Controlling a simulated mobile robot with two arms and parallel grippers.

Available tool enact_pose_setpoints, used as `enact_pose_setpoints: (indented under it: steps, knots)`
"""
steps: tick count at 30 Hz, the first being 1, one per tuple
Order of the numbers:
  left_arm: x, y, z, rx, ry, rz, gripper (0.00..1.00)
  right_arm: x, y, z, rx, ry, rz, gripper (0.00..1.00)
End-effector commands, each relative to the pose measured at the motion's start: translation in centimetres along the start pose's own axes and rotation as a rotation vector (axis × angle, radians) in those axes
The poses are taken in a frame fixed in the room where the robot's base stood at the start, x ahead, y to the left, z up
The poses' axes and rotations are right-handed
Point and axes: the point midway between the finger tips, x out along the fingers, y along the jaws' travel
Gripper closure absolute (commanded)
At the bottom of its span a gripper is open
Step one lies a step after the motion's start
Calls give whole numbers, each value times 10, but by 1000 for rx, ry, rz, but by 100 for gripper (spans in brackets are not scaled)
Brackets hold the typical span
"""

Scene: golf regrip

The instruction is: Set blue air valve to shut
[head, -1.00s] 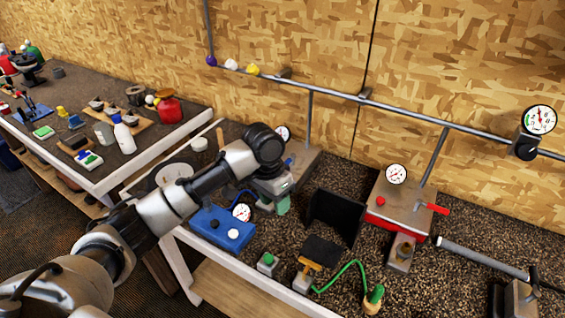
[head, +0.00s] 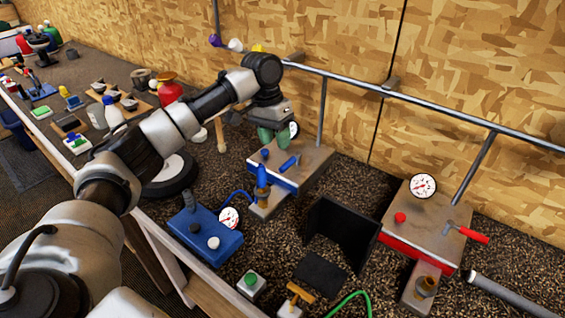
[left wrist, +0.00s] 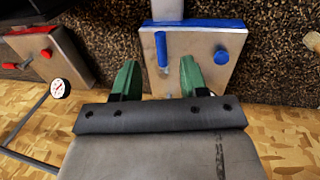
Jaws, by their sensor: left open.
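The blue air valve is a blue lever (head: 289,164) on top of a grey box with a blue front edge (head: 312,168). In the left wrist view the lever (left wrist: 161,47) points roughly along the picture's height, towards the blue edge. A round blue button (head: 265,154) sits beside it; it also shows in the left wrist view (left wrist: 221,55). My left gripper (head: 274,137) is open and empty, above the back of the box. In the left wrist view its green fingers (left wrist: 159,75) are apart, with the lever lined up between them. Contact is not visible. My right gripper is out of view.
A gauge (head: 293,130) is partly hidden behind my left fingers. A vertical pipe (head: 322,110) rises behind the box. To the right stands a similar red box (head: 397,237) with a red lever (head: 474,237). A black bent panel (head: 343,230) stands between them.

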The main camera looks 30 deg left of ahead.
Motion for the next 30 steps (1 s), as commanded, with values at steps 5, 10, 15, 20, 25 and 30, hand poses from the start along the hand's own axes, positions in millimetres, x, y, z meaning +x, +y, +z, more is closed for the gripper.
enact_pose_setpoints:
  steps: [5, 10, 15, 20, 25, 30]
  knots:
    - [36, 0, 1, 0, -5, -1, 57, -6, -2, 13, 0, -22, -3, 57]
    - [62, 0, 0, 0, -3, -2, 57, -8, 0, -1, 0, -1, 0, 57]
    - [74, 0, 0, 1, 0, -2, 57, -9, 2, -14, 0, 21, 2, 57]
    - [77, 0, 0, 1, 1, -2, 57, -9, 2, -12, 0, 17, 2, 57]
    - [77, 0, 0, 1, 1, -1, 61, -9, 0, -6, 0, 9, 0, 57]
    - [76, 0, 0, 1, 1, -1, 87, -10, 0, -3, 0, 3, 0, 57]
